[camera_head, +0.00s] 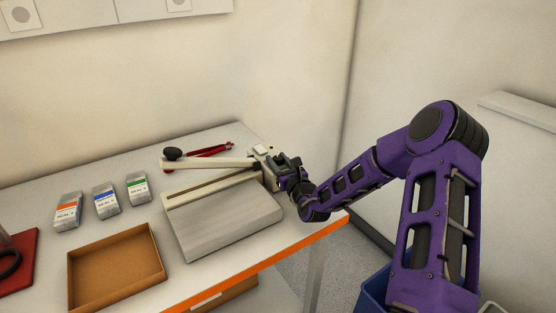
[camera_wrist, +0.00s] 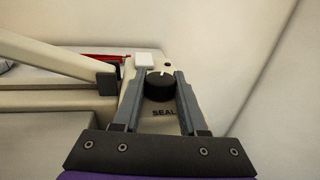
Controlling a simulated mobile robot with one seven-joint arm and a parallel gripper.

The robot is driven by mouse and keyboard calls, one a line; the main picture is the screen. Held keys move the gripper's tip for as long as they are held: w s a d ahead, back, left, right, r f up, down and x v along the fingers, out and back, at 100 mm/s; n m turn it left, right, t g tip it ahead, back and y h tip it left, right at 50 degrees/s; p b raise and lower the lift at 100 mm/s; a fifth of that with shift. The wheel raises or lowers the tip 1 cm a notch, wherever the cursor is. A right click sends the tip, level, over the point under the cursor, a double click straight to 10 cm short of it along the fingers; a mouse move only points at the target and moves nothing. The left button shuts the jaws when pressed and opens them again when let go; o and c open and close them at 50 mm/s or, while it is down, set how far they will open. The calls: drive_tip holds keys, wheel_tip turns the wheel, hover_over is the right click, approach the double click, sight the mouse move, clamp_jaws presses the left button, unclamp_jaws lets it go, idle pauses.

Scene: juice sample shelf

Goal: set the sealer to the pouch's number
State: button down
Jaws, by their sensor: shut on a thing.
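The sealer (camera_head: 225,215) stands on the table with its long arm and black knob handle (camera_head: 172,154) raised at the left. Its dark round dial (camera_wrist: 160,86), with a pale mark near the top and lettering starting "SEAL" below, shows in the wrist view. My gripper (camera_wrist: 160,84) is at the sealer's right end, its two grey fingers shut on the dial from both sides. My gripper also shows in the head view (camera_head: 283,168). Three pouches stand at the left: orange-labelled (camera_head: 67,211), blue-labelled (camera_head: 106,201) and green-labelled (camera_head: 138,189). Their label numbers are too small to read surely.
An empty brown tray (camera_head: 158,254) lies in front of the pouches. A red-handled tool (camera_head: 212,151) lies behind the sealer. A red board (camera_head: 18,268) is at the far left. A blue bin (camera_head: 374,290) stands on the floor right of the table.

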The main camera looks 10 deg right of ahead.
drive_tip(key=shift+m+h, duration=0.7)
drive_tip(key=shift+h, duration=0.7)
drive_tip(key=shift+c, duration=2.2)
unclamp_jaws()
drive_tip(key=shift+s, duration=0.1)
drive_tip(key=s, duration=1.1)
drive_tip(key=s+d, duration=0.1)
drive_tip(key=s, duration=0.5)
drive_tip(key=shift+s, duration=0.1)
